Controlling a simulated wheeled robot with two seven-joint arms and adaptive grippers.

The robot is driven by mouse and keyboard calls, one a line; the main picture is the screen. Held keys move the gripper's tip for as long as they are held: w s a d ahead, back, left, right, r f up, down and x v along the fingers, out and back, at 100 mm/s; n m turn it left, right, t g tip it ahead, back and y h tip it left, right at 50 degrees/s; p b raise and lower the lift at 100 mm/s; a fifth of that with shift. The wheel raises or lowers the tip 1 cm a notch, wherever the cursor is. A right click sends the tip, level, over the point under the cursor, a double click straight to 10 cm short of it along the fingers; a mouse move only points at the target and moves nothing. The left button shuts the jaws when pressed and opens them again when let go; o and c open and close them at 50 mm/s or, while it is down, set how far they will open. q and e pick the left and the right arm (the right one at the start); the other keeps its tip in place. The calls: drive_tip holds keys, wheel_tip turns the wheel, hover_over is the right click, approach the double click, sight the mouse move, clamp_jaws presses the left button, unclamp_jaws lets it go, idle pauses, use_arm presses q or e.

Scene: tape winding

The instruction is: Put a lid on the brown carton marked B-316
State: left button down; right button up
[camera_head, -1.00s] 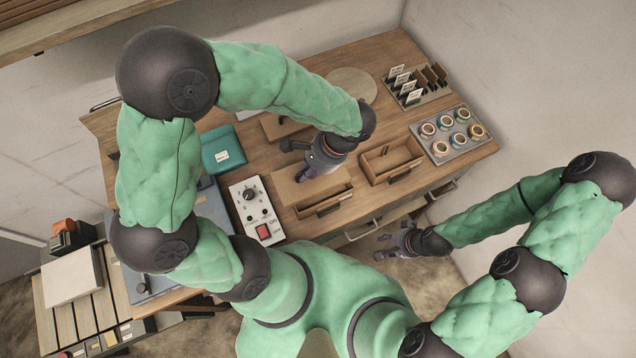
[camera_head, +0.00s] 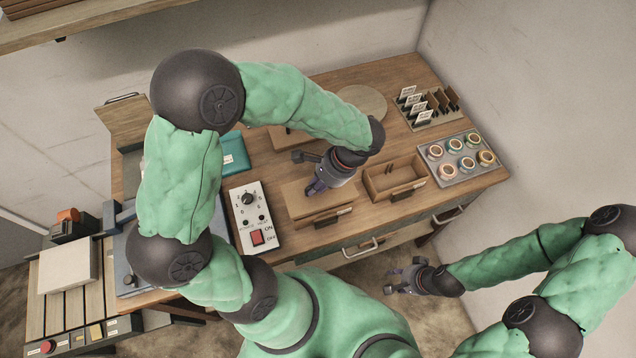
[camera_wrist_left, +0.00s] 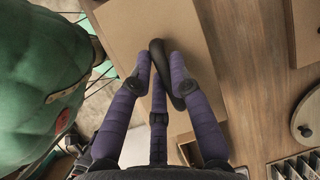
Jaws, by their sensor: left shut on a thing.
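A brown carton (camera_head: 322,221) with a dark label on its front stands at the front of the bench; the label is too small to read. A flat brown lid (camera_head: 297,204) lies over its top; I cannot tell if it is fully seated. My left gripper (camera_head: 316,187) is above the lid, shut on its black handle. In the left wrist view the fingers (camera_wrist_left: 158,75) close around this handle on the lid (camera_wrist_left: 118,28). My right gripper (camera_head: 393,288) is open and empty, low in front of the bench.
A tray of round rolls (camera_head: 463,157) and a card rack (camera_head: 428,107) are further right. A control box with a red switch (camera_head: 248,220) stands left. Another brown piece (camera_head: 287,138) lies behind, partly hidden by my arm.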

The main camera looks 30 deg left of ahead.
sight(317, 194)
use_arm(q)
drive_tip(key=shift+f+b, duration=1.4)
drive_tip(key=shift+f, duration=0.65)
drive_tip(key=c, duration=1.1)
unclamp_jaws()
drive_tip(key=shift+d, duration=0.1)
drive_tip(key=v, duration=1.2)
